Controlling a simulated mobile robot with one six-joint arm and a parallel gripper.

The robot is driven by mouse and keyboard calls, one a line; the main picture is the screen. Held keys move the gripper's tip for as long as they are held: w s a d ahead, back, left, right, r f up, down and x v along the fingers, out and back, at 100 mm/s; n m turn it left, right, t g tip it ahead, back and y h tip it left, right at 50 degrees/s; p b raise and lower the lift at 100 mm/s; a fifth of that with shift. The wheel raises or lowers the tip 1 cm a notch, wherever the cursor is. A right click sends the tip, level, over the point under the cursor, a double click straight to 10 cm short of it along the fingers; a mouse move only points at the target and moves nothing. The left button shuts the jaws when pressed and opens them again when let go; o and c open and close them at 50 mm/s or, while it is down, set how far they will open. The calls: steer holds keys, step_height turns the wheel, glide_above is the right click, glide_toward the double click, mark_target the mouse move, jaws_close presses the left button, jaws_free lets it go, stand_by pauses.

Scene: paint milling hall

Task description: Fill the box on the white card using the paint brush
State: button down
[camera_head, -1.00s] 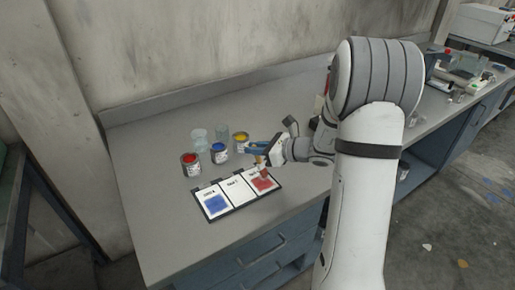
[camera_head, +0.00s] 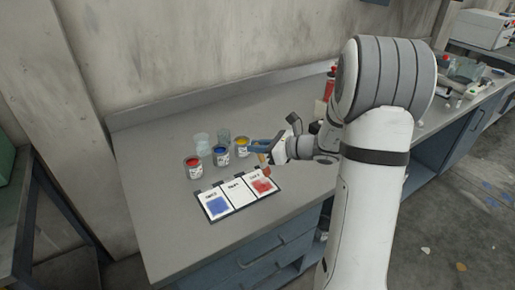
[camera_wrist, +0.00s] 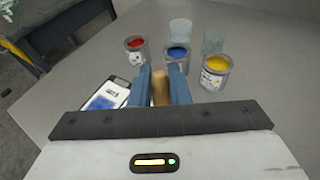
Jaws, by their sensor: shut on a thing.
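Three white cards lie in a row on a dark board (camera_head: 233,211) on the bench. The left card carries a blue painted patch (camera_head: 218,206) and the right card a red one (camera_head: 262,186). The middle card (camera_head: 239,192) shows no paint. My gripper (camera_head: 262,147) is above the right card, its blue fingers shut on a brush with a wooden handle (camera_wrist: 160,88). The brush tip hangs near the red patch; I cannot tell whether it touches. Cans of red (camera_head: 193,168), blue (camera_head: 221,156) and yellow paint (camera_head: 242,147) stand behind the cards.
Two clear glasses, one at the left (camera_head: 202,143) and one at the right (camera_head: 224,136), stand behind the cans. A red container (camera_head: 329,84) stands near the wall behind my arm. The bench in front and left of the cards is clear.

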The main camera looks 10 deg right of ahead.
steer(key=shift+r+p, duration=1.05)
steer(key=shift+r, duration=0.8)
